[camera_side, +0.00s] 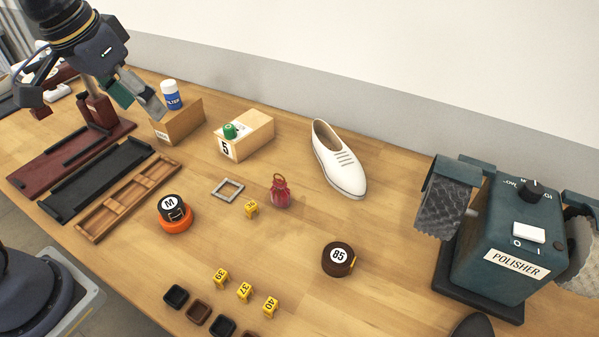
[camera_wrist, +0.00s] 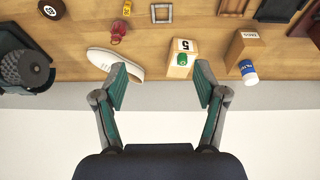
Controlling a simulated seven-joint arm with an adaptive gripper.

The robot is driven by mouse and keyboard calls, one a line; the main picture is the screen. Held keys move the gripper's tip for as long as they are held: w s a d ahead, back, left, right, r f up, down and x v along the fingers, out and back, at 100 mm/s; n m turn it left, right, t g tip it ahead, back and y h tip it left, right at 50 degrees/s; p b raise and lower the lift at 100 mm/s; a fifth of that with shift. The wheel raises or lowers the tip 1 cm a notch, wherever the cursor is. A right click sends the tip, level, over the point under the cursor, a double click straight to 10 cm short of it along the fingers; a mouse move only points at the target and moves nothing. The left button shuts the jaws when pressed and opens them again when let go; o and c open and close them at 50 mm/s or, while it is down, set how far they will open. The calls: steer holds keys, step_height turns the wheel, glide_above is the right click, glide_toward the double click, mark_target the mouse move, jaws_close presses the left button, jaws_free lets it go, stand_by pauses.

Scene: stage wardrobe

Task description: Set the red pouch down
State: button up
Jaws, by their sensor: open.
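The red pouch (camera_side: 280,193) stands upright on the wooden table, its neck gathered under a tan loop. It lies between the yellow cube marked with a number (camera_side: 251,209) and the white shoe (camera_side: 339,160), touching neither. In the wrist view the pouch (camera_wrist: 118,33) shows near the top, left of centre. My gripper (camera_side: 140,94) is up at the far left in the side view, well away from the pouch. In the wrist view my gripper (camera_wrist: 162,78) has its two green-padded fingers wide apart with nothing between them.
A small grey square frame (camera_side: 228,189) lies left of the pouch. Wooden blocks hold a green item (camera_side: 230,131) and a blue-white bottle (camera_side: 172,94). A round brown tin (camera_side: 338,259) and a polisher (camera_side: 515,240) stand to the right. Table around the pouch's right front is clear.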

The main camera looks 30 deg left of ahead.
steer(key=s+a+f+t, duration=0.1)
steer(key=s+a+t, duration=0.1)
steer(key=s, duration=0.6)
steer(key=shift+a+f, duration=0.4)
steer(key=shift+a, duration=0.05)
steer(key=shift+s, duration=0.1)
stand_by(0.4)
